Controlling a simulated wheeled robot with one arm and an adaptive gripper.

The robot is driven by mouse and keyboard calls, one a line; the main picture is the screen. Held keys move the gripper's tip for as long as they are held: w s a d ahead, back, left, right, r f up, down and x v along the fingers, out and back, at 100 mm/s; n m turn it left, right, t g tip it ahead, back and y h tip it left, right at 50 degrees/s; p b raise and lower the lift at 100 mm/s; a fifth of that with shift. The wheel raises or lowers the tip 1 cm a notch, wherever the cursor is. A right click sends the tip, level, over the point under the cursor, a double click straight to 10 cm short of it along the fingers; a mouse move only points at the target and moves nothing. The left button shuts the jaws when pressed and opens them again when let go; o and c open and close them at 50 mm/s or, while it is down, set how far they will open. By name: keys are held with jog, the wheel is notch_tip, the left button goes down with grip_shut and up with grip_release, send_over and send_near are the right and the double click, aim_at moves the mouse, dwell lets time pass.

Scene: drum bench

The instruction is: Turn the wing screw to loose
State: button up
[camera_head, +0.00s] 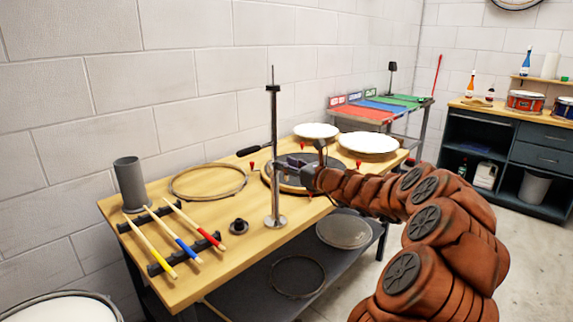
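A metal post (274,130) stands upright on a round base on the wooden bench (190,270), with a dark clamp (273,89) near its top. My arm reaches in from the right, and my gripper (297,168) is just right of the post at mid height, over a round drum piece (268,178). The gripper is small and dark here. I cannot tell whether its fingers are open or shut, or whether they touch anything. I cannot make out the wing screw for certain; it may be too small or hidden by the gripper.
Left on the bench are a grey cylinder (130,185), a hoop (208,181), drumsticks on a rack (165,240) and a small dark round part (239,227). White drumheads (368,143) lie behind my arm. A lower shelf holds another disc (343,232).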

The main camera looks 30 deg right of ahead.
jog(key=shift+w+a, duration=0.1)
jog(key=shift+w, duration=0.3)
grip_shut()
